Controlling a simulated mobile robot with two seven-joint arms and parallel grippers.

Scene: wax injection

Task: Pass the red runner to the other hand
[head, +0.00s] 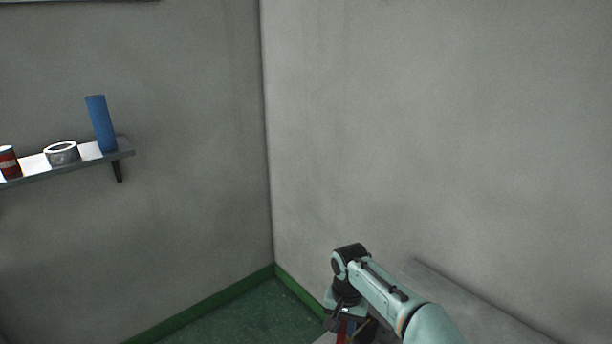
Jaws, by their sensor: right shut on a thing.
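My right gripper (348,331) is at the bottom edge of the head view, right of centre, pointing down at the end of its pale green arm. It is shut on the red runner (341,334), of which only a small red sliver shows beside the dark jaws. The rest of the runner is hidden by the gripper or cut off by the bottom of the picture. My left gripper is not in view.
A wall shelf (122,148) at the left holds a blue cylinder (102,125), a grey tape-like ring (62,154) and a red can (9,163). A grey flat surface (475,305) lies behind my right arm, against the wall. Green floor (245,317) shows in the corner.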

